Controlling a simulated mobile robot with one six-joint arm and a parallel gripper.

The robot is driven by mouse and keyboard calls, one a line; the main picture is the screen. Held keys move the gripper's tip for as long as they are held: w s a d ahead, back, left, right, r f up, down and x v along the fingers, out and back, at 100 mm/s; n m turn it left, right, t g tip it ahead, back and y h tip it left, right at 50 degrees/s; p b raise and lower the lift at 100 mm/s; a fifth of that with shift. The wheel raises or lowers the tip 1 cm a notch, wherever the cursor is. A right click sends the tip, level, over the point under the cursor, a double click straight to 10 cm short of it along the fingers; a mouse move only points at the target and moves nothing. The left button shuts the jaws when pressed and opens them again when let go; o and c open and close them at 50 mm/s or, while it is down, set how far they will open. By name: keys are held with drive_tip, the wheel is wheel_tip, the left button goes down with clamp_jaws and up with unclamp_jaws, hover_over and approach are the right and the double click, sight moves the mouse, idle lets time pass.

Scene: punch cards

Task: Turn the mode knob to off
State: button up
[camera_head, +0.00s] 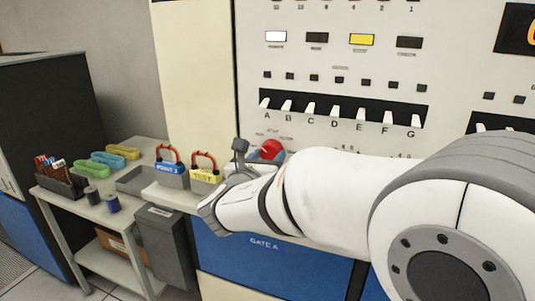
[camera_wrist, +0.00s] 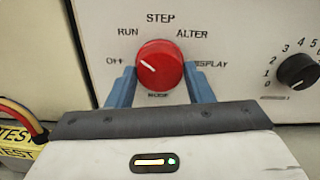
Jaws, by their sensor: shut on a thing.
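The red mode knob (camera_wrist: 160,62) is on the cream panel in the wrist view, with OFF, RUN, STEP, ALTER and DISPLAY printed around it. Its short white mark slants up to the left, toward the OFF and RUN side; I cannot tell exactly which label it meets. My gripper (camera_wrist: 160,88) is shut on the knob, with one blue finger on each side. In the head view the knob (camera_head: 270,149) shows as a red spot beyond my gripper (camera_head: 256,156), partly hidden by it and my wrist.
A black numbered knob (camera_wrist: 297,71) is to the right. A row of lettered white switches (camera_head: 335,112) is above my arm. To the left, a table (camera_head: 130,214) holds trays, spools and wire-handled boxes, including a yellow TEST box (camera_head: 204,178) close to my gripper.

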drive_tip(key=n+p, duration=0.4)
drive_tip(key=p, duration=0.1)
drive_tip(key=shift+r+n, duration=0.25)
drive_tip(key=shift+n, duration=0.15)
drive_tip(key=n+p, duration=0.2)
drive_tip(key=shift+f+n+p, duration=0.1)
drive_tip(key=shift+n+p, duration=0.2)
drive_tip(key=shift+p, duration=0.05)
drive_tip(key=shift+d+f, duration=0.1)
drive_tip(key=o, duration=1)
drive_tip(key=v, duration=0.8)
